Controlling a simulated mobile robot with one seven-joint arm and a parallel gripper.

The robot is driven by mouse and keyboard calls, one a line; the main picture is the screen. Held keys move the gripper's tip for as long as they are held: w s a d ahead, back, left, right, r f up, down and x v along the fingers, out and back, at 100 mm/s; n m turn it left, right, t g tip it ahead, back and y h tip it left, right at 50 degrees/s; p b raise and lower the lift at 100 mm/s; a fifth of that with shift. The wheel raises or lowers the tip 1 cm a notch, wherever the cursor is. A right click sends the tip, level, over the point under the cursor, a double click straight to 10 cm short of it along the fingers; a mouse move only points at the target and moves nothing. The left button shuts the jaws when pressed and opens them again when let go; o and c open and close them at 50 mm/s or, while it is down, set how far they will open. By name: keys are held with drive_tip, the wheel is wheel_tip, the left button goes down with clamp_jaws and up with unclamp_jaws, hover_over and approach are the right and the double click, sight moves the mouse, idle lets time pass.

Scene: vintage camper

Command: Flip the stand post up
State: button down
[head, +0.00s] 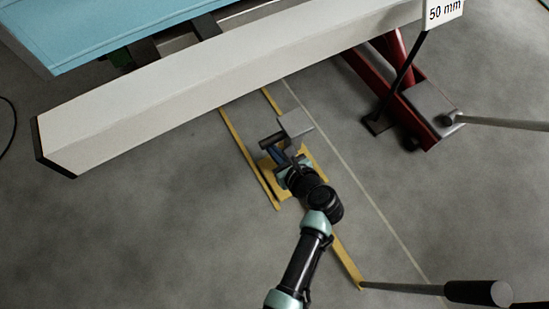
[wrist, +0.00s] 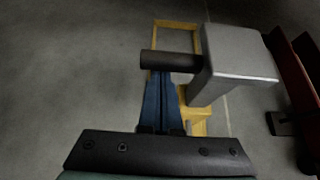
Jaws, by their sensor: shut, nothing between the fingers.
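The stand has a yellow frame (head: 262,178) lying flat on the floor, also in the wrist view (wrist: 176,25). Its grey post has a flat grey head (head: 295,123), large at the right of the wrist view (wrist: 240,53). A black cylinder (wrist: 168,61) sticks out left from the head, and part of the post shows below it. I cannot tell the post's exact tilt. My gripper (head: 279,153) is over the frame, its blue fingers (wrist: 162,78) together and empty. Their tips are right at the cylinder's near side; contact is unclear.
A pale beam (head: 220,85) of the blue camper (head: 110,30) crosses above and behind the stand. A red jack (head: 405,90) with a long handle stands at the right, beside a "50 mm" sign (head: 444,10). A black-gripped bar (head: 475,292) is at lower right.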

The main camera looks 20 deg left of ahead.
drive_tip(key=s+d+r+p, duration=0.1)
drive_tip(key=s+d+p, duration=0.3)
drive_tip(key=d, duration=0.3)
drive_tip(key=shift+s+d+r+p, duration=0.2)
drive_tip(key=shift+s+r+p, duration=0.1)
drive_tip(key=shift+s, duration=0.6)
